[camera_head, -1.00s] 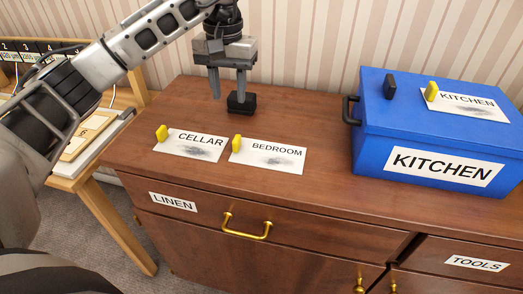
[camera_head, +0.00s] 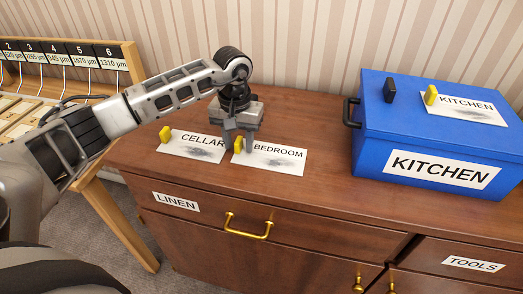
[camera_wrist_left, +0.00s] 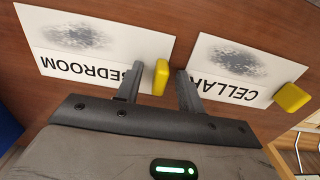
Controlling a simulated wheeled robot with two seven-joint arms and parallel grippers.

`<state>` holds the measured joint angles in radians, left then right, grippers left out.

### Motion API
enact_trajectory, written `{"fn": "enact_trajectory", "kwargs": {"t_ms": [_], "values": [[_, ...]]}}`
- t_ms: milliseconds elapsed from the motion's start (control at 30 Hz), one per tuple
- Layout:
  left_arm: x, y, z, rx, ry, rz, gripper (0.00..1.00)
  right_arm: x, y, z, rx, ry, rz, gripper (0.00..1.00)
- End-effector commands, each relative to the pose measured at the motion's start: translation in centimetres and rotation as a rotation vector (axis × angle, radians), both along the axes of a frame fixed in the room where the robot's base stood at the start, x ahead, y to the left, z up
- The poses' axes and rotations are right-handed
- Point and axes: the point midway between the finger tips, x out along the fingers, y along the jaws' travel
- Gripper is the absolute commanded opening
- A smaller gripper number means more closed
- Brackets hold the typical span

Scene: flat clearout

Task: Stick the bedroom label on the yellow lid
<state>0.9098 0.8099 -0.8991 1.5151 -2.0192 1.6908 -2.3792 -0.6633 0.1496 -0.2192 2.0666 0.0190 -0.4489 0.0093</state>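The bedroom label (camera_head: 275,159) is a white card with a dark smudge and a yellow grip tab (camera_head: 238,145), lying flat on the brown dresser top. In the left wrist view the bedroom label (camera_wrist_left: 90,44) appears upside down at the upper left. My left gripper (camera_head: 239,147) is low over its left end. In the wrist view the open fingers stand on either side of its yellow tab (camera_wrist_left: 161,77), with gaps visible. No yellow lid is in view. My right gripper is not in view.
The cellar label (camera_head: 197,147) with its own yellow tab lies close on the left. A blue box (camera_head: 430,140) with a kitchen label (camera_head: 440,168) and another kitchen card (camera_head: 465,107) on its lid stands right. Dresser top between is clear. A wooden rack (camera_head: 130,58) stands left.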

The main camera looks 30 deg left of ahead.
Motion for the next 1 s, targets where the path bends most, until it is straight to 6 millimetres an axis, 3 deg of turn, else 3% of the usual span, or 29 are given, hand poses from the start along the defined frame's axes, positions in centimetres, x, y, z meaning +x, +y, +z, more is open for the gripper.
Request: {"fn": "enact_trajectory", "kwargs": {"t_ms": [167,300,333,767,867,1000], "values": [[0.0,0.0,0.0,0.000,-0.001,0.000,0.38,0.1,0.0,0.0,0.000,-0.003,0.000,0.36],[0.0,0.0,0.0,0.000,-0.001,0.000,0.02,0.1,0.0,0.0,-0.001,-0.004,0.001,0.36],[0.0,0.0,0.0,0.000,-0.001,0.000,0.00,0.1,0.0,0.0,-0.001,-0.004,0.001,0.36],[0.1,0.1,0.5,0.001,-0.003,0.000,0.00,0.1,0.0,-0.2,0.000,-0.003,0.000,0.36],[0.1,0.1,1.4,0.001,-0.005,-0.001,0.00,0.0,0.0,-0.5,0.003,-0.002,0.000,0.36],[-0.5,-0.6,4.2,0.000,-0.007,-0.006,0.00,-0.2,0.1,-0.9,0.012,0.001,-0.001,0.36]]}}
